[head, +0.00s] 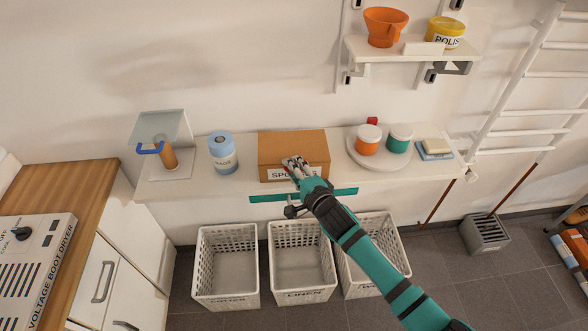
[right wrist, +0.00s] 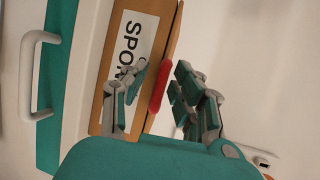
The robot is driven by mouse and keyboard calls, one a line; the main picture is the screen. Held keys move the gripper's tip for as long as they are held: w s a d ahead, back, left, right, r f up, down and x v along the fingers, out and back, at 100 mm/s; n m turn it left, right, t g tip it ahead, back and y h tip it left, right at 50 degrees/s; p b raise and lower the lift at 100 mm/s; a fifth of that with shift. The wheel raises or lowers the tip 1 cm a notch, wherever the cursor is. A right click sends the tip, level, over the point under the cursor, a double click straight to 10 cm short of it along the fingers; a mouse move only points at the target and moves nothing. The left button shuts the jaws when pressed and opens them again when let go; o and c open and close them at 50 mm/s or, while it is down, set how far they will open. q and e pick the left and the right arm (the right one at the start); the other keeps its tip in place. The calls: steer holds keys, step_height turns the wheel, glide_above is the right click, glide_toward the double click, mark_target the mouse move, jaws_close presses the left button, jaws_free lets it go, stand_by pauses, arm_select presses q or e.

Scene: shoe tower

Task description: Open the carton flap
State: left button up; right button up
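The brown carton (head: 280,146) stands on the white wall shelf, its top closed. A white label (right wrist: 128,45) beginning "SPO" is on its front. My right gripper (head: 296,165) is at the carton's front upper edge and covers part of the label. In the right wrist view, a red strip (right wrist: 159,82) at the carton's edge lies between the spread fingers of this gripper (right wrist: 162,78). The fingers look apart from it, though contact on the left side is hard to judge. My left gripper is not in view.
On the shelf (head: 240,185) stand a blue canister (head: 222,150) left of the carton and a round tray (head: 378,166) with jars to its right. A teal rail (head: 345,192) runs along the front. White baskets (head: 227,265) stand below.

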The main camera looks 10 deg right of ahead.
steer(key=c, duration=0.4)
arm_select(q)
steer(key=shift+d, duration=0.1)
arm_select(e)
steer(key=shift+f, duration=0.15)
jaws_close()
steer(key=shift+f, duration=0.1)
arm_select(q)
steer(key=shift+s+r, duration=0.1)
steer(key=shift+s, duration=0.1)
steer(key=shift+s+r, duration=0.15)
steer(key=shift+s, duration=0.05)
arm_select(e)
steer(key=shift+r, duration=0.4)
